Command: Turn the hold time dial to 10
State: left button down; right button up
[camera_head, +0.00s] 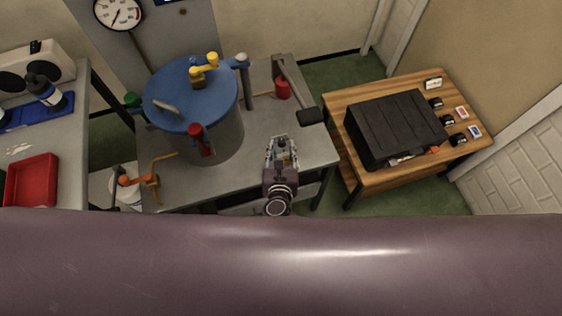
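Several small black knobs stand along the right side of the wooden table, among them a back knob (435,103), a middle knob (447,120) and a front knob (458,139). Small cards lie beside them. The print is too small to read, so I cannot tell which, if any, is the hold time dial, or its setting. My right gripper (282,145) is over the front right of the grey table, well left of the knobs and touching none of them. Its fingers are too small to tell whether they are open. My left gripper is out of view.
A large black box (398,128) covers much of the wooden table (350,93), left of the knobs. A blue-lidded cylinder (215,125) with valves stands on the grey table (262,122). A bent lever (293,87) rises behind my gripper. A red tray (32,180) is far left.

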jog(key=v, duration=1)
